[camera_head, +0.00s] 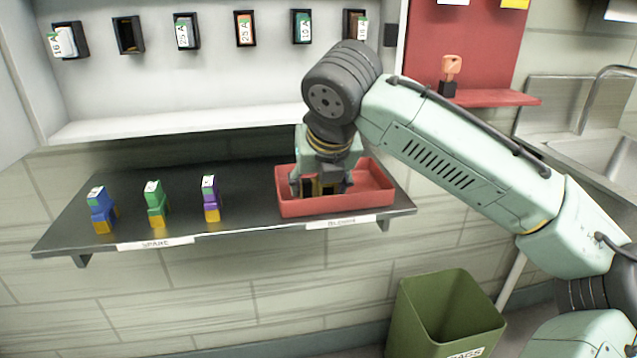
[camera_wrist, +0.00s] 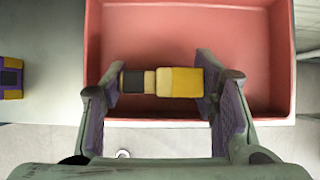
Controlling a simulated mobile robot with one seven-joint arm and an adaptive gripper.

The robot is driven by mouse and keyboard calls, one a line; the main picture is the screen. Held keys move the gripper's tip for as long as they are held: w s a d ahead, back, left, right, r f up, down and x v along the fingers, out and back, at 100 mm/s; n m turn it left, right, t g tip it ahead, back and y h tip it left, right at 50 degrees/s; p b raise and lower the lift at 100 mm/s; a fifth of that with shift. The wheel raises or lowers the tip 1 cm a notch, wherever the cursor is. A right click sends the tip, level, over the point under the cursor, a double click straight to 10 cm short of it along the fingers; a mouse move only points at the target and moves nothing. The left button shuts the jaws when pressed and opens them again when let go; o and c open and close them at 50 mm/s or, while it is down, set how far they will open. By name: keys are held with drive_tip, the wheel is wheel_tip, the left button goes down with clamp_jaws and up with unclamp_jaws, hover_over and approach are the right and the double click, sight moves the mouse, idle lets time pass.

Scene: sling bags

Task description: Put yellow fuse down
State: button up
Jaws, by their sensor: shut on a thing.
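The yellow fuse (camera_wrist: 182,82) has a yellow body, a paler middle band and a dark end. It lies crosswise between the finger pads of my gripper (camera_wrist: 160,84), which is shut on it. In the wrist view it is over the near part of the red tray (camera_wrist: 190,35). In the head view my gripper (camera_head: 322,190) reaches down into the red tray (camera_head: 335,207) on the dark shelf, and its fingers largely hide the fuse. I cannot tell whether the fuse touches the tray floor.
Three coloured fuses, blue (camera_head: 101,212), green (camera_head: 156,204) and purple (camera_head: 210,200), stand left of the tray on the shelf (camera_head: 245,205). Above are several wall holders, one empty (camera_head: 128,36). A green bin (camera_head: 440,315) stands below. The tray's far floor looks clear.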

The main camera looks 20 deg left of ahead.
drive_tip(key=shift+f, duration=0.15)
drive_tip(key=o, duration=1.3)
drive_tip(key=shift+c, duration=0.2)
drive_tip(key=shift+s+r, duration=0.1)
drive_tip(key=shift+r, duration=0.35)
drive_tip(key=v, duration=1.1)
drive_tip(key=shift+d+r+p, duration=0.15)
drive_tip(key=shift+d+p, duration=0.05)
drive_tip(key=shift+p, duration=0.2)
drive_tip(key=shift+s, duration=0.15)
